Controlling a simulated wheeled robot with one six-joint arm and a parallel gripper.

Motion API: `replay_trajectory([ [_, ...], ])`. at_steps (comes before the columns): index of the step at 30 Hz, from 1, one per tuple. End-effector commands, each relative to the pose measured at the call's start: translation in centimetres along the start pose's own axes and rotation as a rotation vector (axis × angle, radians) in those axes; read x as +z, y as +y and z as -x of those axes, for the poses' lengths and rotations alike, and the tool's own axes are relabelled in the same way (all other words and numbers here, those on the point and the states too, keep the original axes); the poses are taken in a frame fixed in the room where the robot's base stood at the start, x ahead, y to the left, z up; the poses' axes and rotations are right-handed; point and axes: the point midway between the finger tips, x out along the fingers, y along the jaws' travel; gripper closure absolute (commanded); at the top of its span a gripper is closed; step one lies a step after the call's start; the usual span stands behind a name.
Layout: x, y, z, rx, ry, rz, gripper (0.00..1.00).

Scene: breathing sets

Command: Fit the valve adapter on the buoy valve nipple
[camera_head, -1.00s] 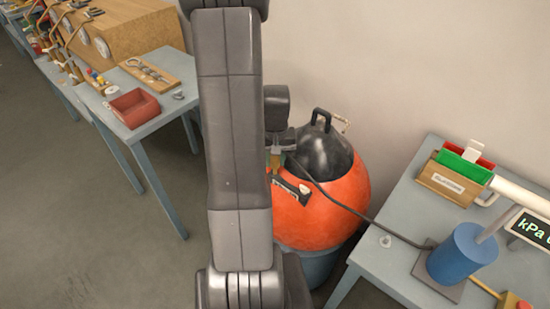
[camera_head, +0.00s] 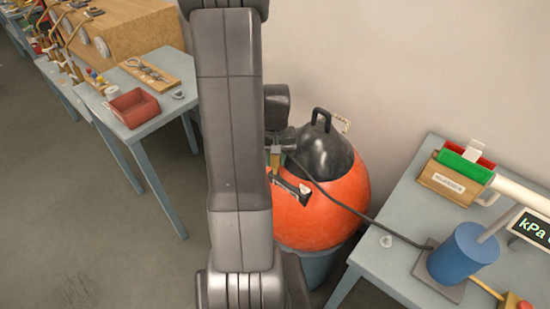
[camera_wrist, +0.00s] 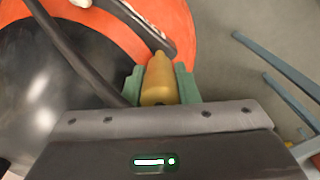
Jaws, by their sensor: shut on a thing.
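The orange buoy (camera_head: 325,215) with a black top (camera_head: 325,155) and a handle sits on a blue-grey stand against the wall. My gripper (camera_wrist: 159,88), with green fingertips, is shut on the brass-yellow valve adapter (camera_wrist: 158,78) above the buoy's side. The adapter's narrow end points away from my gripper, toward the orange shell. In the head view the adapter (camera_head: 275,157) is partly hidden by my arm. A black hose (camera_head: 345,205) runs over the buoy to the pump. The valve nipple cannot be made out, nor whether the adapter touches it.
A dark fitting (camera_wrist: 148,28) lies on the buoy close to the adapter. The right table (camera_head: 400,205) bears a blue pump cylinder (camera_head: 465,252), a kPa display (camera_head: 533,229) and a wooden box (camera_head: 450,183). The left table (camera_head: 160,115) bears a red bin (camera_head: 134,107). Open floor lies at left.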

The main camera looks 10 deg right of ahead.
Motion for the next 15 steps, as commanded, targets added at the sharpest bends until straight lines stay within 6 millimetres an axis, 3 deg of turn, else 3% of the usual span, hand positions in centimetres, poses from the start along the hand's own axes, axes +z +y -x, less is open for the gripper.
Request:
replay_trajectory([
  [15, 0.0, 0.0, -1.2, 0.0, -0.001, 0.0, 1.0],
])
